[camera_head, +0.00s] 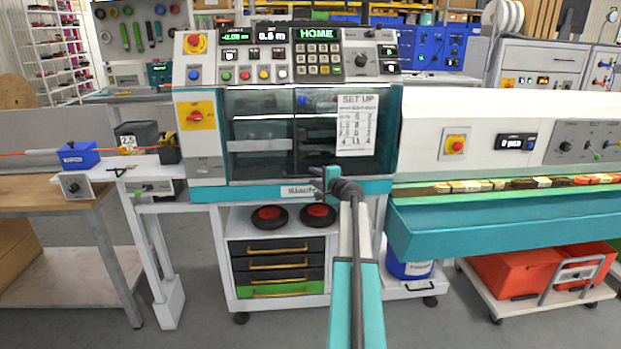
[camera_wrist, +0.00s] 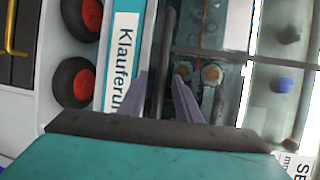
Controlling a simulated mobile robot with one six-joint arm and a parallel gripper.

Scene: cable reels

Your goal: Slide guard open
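The guard (camera_head: 262,103) is a clear window across the front of the white and teal machine. It covers the opening, with dim machine parts visible behind it. A printed SET UP sheet (camera_head: 356,125) is on its right part. My gripper (camera_head: 326,182) is at the guard's lower edge, just above the teal strip with the maker's name. In the wrist view, a dark bar-like handle (camera_wrist: 165,60) runs between the two purple fingers of my gripper (camera_wrist: 161,85). A gap shows beside the bar, so the fingers look open around it. Whether either finger touches it is unclear.
The control panel (camera_head: 290,58) with a HOME display is above the guard. A teal trough (camera_head: 480,216) juts out at right. Two black reels with red centres (camera_head: 269,217) sit on the shelf below. A red bin cart (camera_head: 500,285) stands at lower right.

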